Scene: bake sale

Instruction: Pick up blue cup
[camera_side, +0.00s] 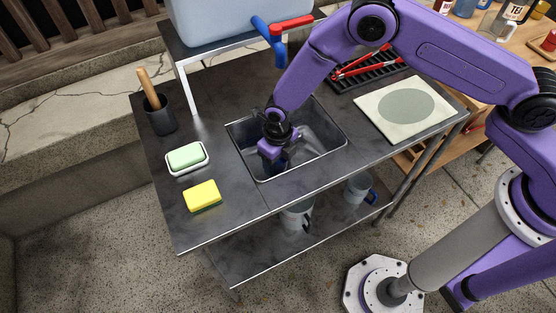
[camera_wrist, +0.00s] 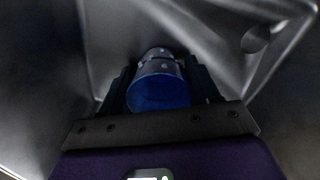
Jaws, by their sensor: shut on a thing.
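The blue cup (camera_wrist: 158,92) shows in the wrist view between my two fingers, with its blue inside facing the camera and a dark speckled outside. My gripper (camera_wrist: 159,85) is shut on the cup, one finger on each side. In the side view my gripper (camera_side: 274,162) reaches down into the metal sink (camera_side: 318,150). The cup is mostly hidden there by my gripper and the sink. I cannot tell whether the cup touches the sink floor.
The sink walls surround my gripper closely. A yellow sponge (camera_side: 202,196), a green soap bar (camera_side: 186,156) and a dark brush holder (camera_side: 160,117) stand on the left. A blue-tapped water container (camera_side: 225,20) is behind. A board (camera_side: 378,115) lies on the right. Cups (camera_side: 297,214) sit on the lower shelf.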

